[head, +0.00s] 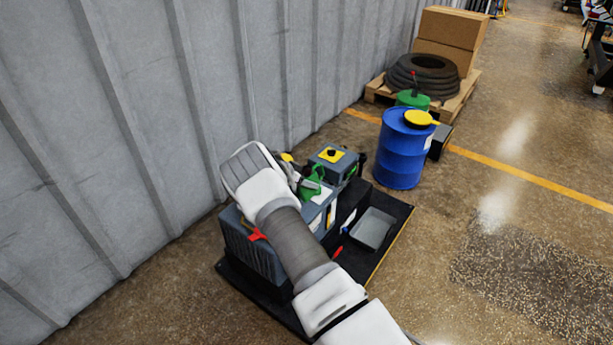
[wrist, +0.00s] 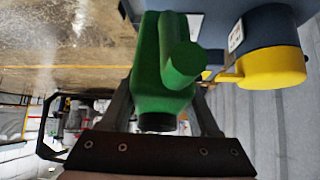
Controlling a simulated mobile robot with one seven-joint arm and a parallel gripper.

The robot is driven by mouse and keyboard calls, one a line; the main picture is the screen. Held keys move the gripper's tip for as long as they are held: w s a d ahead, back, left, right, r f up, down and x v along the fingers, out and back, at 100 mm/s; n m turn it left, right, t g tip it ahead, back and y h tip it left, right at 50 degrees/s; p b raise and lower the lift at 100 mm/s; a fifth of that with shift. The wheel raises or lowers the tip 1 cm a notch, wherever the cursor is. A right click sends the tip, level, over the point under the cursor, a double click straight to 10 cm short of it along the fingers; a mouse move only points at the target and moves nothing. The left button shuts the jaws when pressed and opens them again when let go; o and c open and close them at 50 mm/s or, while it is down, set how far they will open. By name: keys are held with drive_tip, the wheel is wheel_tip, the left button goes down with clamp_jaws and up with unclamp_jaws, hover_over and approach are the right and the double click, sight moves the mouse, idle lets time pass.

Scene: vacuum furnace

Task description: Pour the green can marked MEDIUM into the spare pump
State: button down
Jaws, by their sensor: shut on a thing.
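My gripper (wrist: 165,92) is shut on a green can (wrist: 160,60), with one dark finger on each side of it. The can's dark mouth points toward the bottom edge in the wrist view; no MEDIUM marking is readable. In the head view the green can (head: 311,186) is above the grey-blue pump (head: 260,252), partly hidden by my arm. The pump's far end has a yellow square with a black knob (head: 332,154). In the wrist view a yellow cylindrical cap (wrist: 272,66) is right of the can. I cannot tell whether anything flows from the can.
The pump is on a black mat (head: 402,212) with a grey tray (head: 373,228) to its right. A blue drum (head: 402,155) with a yellow lid is behind it. A pallet (head: 458,103) holds tyres and boxes.

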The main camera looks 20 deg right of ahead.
sight(320, 167)
drive_tip(key=shift+w+d+f+y, duration=0.15)
drive_tip(key=shift+d+f+y, duration=0.05)
drive_tip(key=shift+d+y, duration=0.2)
drive_tip(key=shift+g+y, duration=0.6)
drive_tip(key=shift+y, duration=0.2)
drive_tip(key=d, duration=0.1)
drive_tip(key=w+d+r+b, duration=0.1)
drive_tip(key=w+d, duration=0.1)
drive_tip(key=d, duration=0.1)
drive_tip(key=shift+r+b, duration=0.2)
drive_tip(key=shift+b, duration=0.1)
drive_tip(key=shift+w+d+r+y+b, duration=0.15)
drive_tip(key=shift+d+r+y+b, duration=0.2)
drive_tip(key=shift+d, duration=0.25)
drive_tip(key=shift+r, duration=0.1)
